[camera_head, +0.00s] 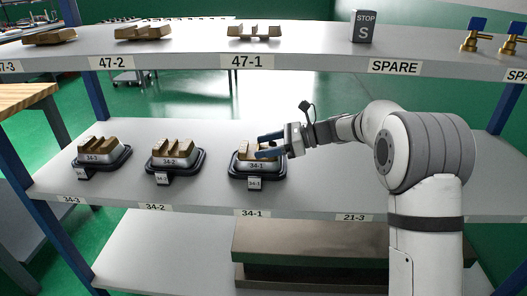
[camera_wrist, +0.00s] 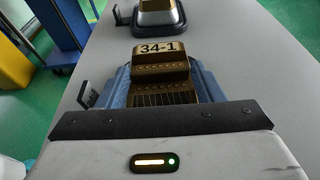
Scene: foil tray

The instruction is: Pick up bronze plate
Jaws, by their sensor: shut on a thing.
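The bronze plate marked 34-1 (camera_head: 244,147) is a stepped bronze block at its dark-rimmed tray (camera_head: 234,171) on the middle shelf. My gripper (camera_head: 265,146) reaches in from the right with its blue fingers around the plate. In the wrist view the plate (camera_wrist: 160,72) shows its 34-1 label upright, a row of small holes and a ribbed part. The blue fingers (camera_wrist: 163,85) are shut on its left and right sides. I cannot tell whether the plate still touches the tray.
Similar bronze pieces stand in trays 34-2 (camera_head: 173,151) and 34-3 (camera_head: 101,149) to the left. The upper shelf holds more bronze pieces (camera_head: 254,32), a grey STOP block (camera_head: 363,27) and brass valves with blue handles (camera_head: 474,36). The middle shelf (camera_head: 330,190) is bare toward its front right.

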